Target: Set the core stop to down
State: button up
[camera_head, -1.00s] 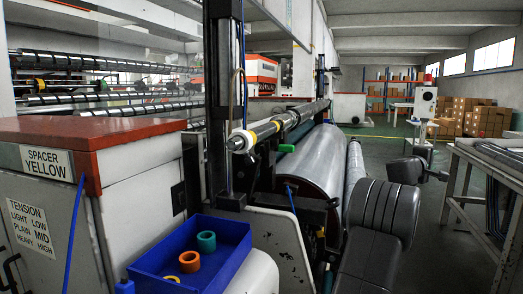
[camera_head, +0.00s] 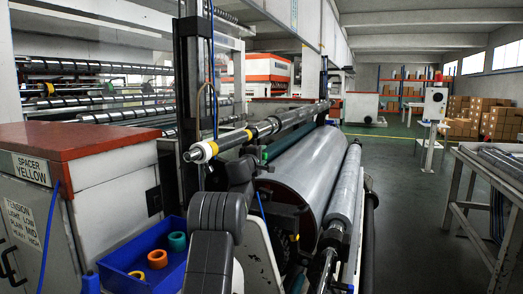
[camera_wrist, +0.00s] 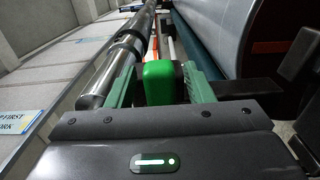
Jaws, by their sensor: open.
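A green block (camera_wrist: 158,82) with rounded corners, probably the core stop, stands beside the metal shaft (camera_wrist: 118,58) in the wrist view. My gripper (camera_wrist: 160,88) is open, with one green finger on each side of the block. I cannot tell whether either finger touches it. My arm hides the block and most of my gripper there.
The large grey film roll (camera_head: 302,180) lies right of my arm. A blue bin (camera_head: 115,265) with several coloured rings and a red-topped cabinet (camera_head: 85,138) stand at the left. A metal table (camera_head: 480,175) stands at the right, with clear floor between.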

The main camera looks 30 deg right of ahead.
jog(key=shift+w+d+p, duration=0.45)
jog(key=shift+w+d, duration=0.05)
jog(key=shift+d, duration=0.05)
jog(key=shift+c, duration=0.2)
grip_shut()
notch_tip(320, 180, down, 5)
jog(key=b, duration=0.6)
jog(key=shift+f, duration=0.2)
jog(key=shift+o, duration=0.2)
grip_release()
